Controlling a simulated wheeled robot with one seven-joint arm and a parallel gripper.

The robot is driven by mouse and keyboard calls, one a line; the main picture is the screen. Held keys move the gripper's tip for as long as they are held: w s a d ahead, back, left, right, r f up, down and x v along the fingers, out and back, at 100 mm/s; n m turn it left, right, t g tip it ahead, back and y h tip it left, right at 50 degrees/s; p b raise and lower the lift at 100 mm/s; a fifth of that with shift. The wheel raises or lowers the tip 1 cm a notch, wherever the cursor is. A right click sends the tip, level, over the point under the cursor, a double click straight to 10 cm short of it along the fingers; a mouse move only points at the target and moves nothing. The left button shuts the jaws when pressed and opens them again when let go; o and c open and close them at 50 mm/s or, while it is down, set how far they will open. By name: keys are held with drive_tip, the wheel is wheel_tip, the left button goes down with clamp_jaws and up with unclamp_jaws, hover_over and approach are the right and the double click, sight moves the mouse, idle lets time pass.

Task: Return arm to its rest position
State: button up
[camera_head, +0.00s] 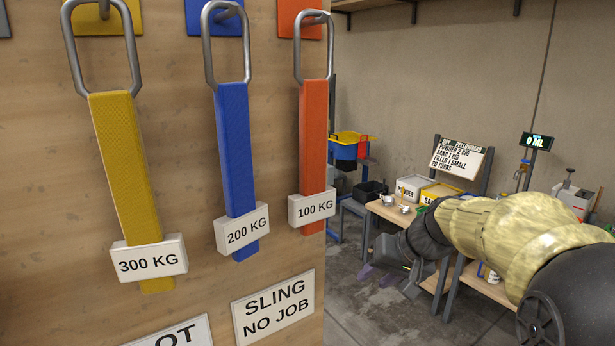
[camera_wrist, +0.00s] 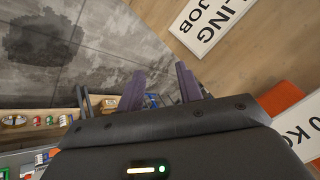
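My arm reaches in from the right edge of the head view, wrapped in a yellowish cover with dark joints. My gripper (camera_head: 378,274) is at its far end, low beside the right edge of the wooden board (camera_head: 290,260). Its purple fingers also show in the wrist view (camera_wrist: 160,86), standing apart with nothing visible between them. The gripper looks open and empty. It is apart from the slings on the board.
A yellow sling (camera_head: 125,170), blue sling (camera_head: 234,150) and orange sling (camera_head: 314,130) hang with weight tags. Behind my arm stands a workbench (camera_head: 385,211) with boxes and a sign (camera_head: 461,157). Concrete floor (camera_head: 350,310) lies open below.

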drive_tip(key=s+d+f+g+h, duration=0.1)
drive_tip(key=s+f+h, duration=0.3)
drive_tip(key=s+f, duration=1.2)
drive_tip(key=shift+s+d+f+n+g+h, duration=0.2)
drive_tip(key=shift+s+f+n+g+h, duration=0.15)
drive_tip(key=shift+f+g, duration=0.35)
drive_tip(key=shift+r, duration=0.1)
idle(0.9)
